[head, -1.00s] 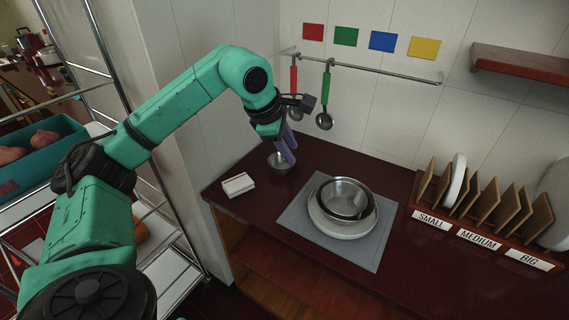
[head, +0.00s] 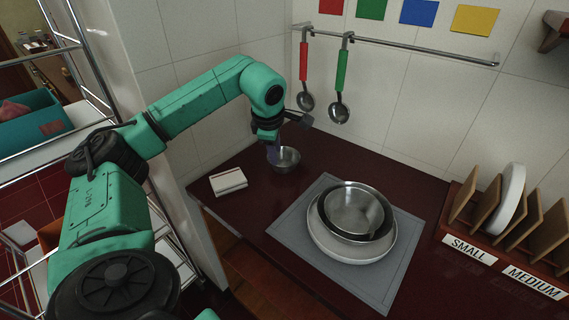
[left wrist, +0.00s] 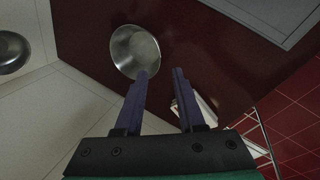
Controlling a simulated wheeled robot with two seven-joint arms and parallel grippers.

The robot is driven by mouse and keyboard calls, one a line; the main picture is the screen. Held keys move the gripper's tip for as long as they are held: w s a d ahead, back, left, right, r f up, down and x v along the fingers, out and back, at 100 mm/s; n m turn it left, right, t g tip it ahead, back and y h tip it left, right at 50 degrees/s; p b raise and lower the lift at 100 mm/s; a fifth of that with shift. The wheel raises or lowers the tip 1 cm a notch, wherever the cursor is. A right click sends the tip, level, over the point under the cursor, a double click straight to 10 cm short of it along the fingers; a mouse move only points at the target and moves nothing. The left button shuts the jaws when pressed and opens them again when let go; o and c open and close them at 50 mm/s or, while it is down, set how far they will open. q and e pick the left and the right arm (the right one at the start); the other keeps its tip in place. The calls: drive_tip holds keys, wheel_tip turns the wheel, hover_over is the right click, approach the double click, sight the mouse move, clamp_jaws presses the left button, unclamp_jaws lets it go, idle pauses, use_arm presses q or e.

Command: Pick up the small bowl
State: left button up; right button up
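The small bowl (head: 286,160) is a shiny metal bowl standing upright on the dark red counter, near the back wall. It also shows in the left wrist view (left wrist: 134,50). My left gripper (head: 273,152) is at the bowl's left side in the head view. In the left wrist view its two purple fingers (left wrist: 160,72) are apart with nothing between them. The left finger's tip overlaps the bowl's near rim in that view; I cannot tell whether it touches. My right gripper is not in view.
A grey mat (head: 290,237) holds stacked larger metal bowls (head: 357,208) on a white dish (head: 340,249). A white folded block (head: 228,181) lies left of the small bowl. Ladles (head: 340,108) hang above from a rail. A labelled plate rack (head: 497,263) stands at right.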

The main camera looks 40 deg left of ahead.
use_arm(q)
drive_tip(key=p+x, duration=0.1)
drive_tip(key=x, duration=0.6)
drive_tip(key=shift+w+f, duration=0.3)
clamp_jaws()
idle(0.9)
